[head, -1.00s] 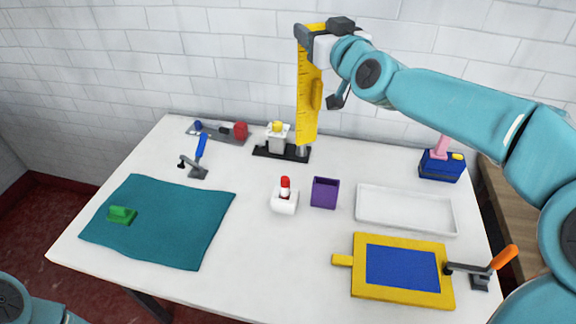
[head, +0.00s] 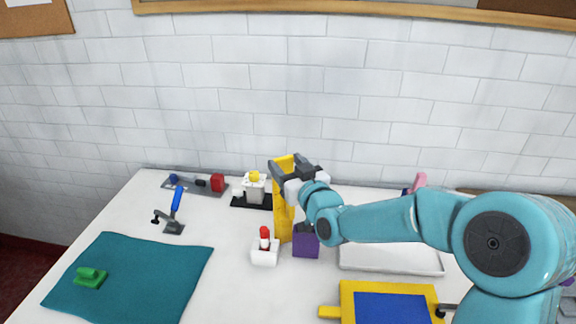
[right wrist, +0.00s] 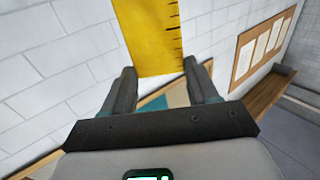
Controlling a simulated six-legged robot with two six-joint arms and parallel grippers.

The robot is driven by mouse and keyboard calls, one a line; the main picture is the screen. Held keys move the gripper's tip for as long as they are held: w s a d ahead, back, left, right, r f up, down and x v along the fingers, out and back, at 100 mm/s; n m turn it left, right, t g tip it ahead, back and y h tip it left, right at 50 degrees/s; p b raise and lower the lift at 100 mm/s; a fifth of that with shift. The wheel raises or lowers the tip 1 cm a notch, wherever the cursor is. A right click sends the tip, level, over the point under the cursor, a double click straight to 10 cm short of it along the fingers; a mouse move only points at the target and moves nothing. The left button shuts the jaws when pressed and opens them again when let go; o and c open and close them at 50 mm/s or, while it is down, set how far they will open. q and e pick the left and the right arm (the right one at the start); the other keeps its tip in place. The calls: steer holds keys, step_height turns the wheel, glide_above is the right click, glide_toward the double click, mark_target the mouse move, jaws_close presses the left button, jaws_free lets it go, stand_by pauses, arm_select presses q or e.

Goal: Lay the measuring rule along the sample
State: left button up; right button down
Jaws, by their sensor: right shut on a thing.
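The yellow measuring rule (head: 284,215) hangs upright from my right gripper (head: 288,168), above the middle of the table. Its lower end appears in front of the back of the table, beside the purple box; whether it touches the table I cannot tell. In the right wrist view the rule (right wrist: 150,35), with black marks along one edge, sits between the fingers of the gripper (right wrist: 160,78). The teal cloth (head: 150,275), apparently the sample, lies flat at the left, apart from the rule. A green block (head: 90,277) rests on its left part. My left gripper is out of view.
A white holder with a red-topped item (head: 265,252) and a purple box (head: 306,246) stand near the rule. A white tray (head: 390,262) and a yellow-framed blue board (head: 390,305) lie right. A blue-handled clamp (head: 173,212) stands behind the cloth. Bare table separates cloth and holder.

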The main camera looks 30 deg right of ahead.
steer(key=shift+f+b, duration=0.25)
steer(key=shift+b, duration=0.05)
steer(key=shift+c, duration=1.5)
jaws_free()
steer(key=shift+r, duration=0.1)
